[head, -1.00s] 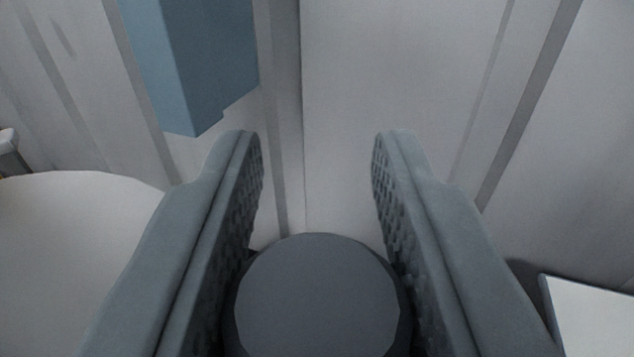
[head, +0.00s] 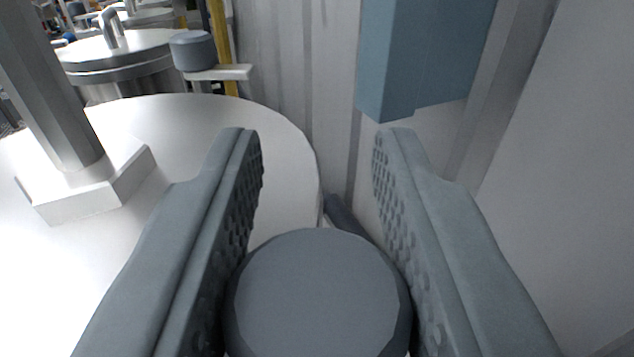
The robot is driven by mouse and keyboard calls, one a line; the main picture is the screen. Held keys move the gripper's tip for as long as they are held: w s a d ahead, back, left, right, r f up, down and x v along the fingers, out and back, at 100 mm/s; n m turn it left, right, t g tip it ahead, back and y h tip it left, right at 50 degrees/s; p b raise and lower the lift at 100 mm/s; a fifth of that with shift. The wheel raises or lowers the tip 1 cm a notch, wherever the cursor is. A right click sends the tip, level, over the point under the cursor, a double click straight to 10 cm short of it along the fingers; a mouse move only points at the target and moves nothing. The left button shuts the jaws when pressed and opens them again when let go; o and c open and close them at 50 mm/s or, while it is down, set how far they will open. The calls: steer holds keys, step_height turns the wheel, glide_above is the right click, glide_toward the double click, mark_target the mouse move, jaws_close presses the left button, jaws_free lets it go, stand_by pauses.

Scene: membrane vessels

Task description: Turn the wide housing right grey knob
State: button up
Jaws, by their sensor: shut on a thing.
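A dark grey round knob (head: 318,290) is at the bottom middle of the head view, seen from its flat end. My gripper (head: 318,145) has one finger on each side of the knob, and its textured pads close on the knob's sides. The fingertips reach past the knob. The knob's base and mount are hidden below it. A wide white round housing (head: 190,130) lies to the left of the knob.
A grey post on a white block (head: 90,185) stands on the housing. Another lidded vessel (head: 125,55) and a second grey knob (head: 193,50) are behind at upper left. A blue box (head: 425,55) is on the pale wall at upper right.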

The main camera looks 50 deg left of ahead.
steer(key=n+g+y, duration=0.1)
steer(key=n+g, duration=0.1)
steer(key=n+g+y, duration=0.1)
steer(key=g+y, duration=0.1)
steer(key=g, duration=0.1)
steer(key=shift+s+a+n, duration=0.1)
steer(key=shift+s+n, duration=0.1)
steer(key=shift+n, duration=0.2)
steer(key=shift+s+a+n+g+y, duration=0.1)
steer(key=shift+n+g+y, duration=0.15)
steer(key=shift+n+g, duration=0.5)
steer(key=shift+s+d+n+g+y, duration=0.15)
steer(key=shift+n+g+y, duration=0.25)
steer(key=shift+g, duration=0.65)
steer(key=shift+s+a+n+g+y, duration=0.1)
steer(key=shift+a+n+g+y, duration=0.05)
steer(key=shift+n+g, duration=0.65)
steer(key=shift+g, duration=0.3)
steer(key=o, duration=1)
steer(key=shift+c, duration=0.2)
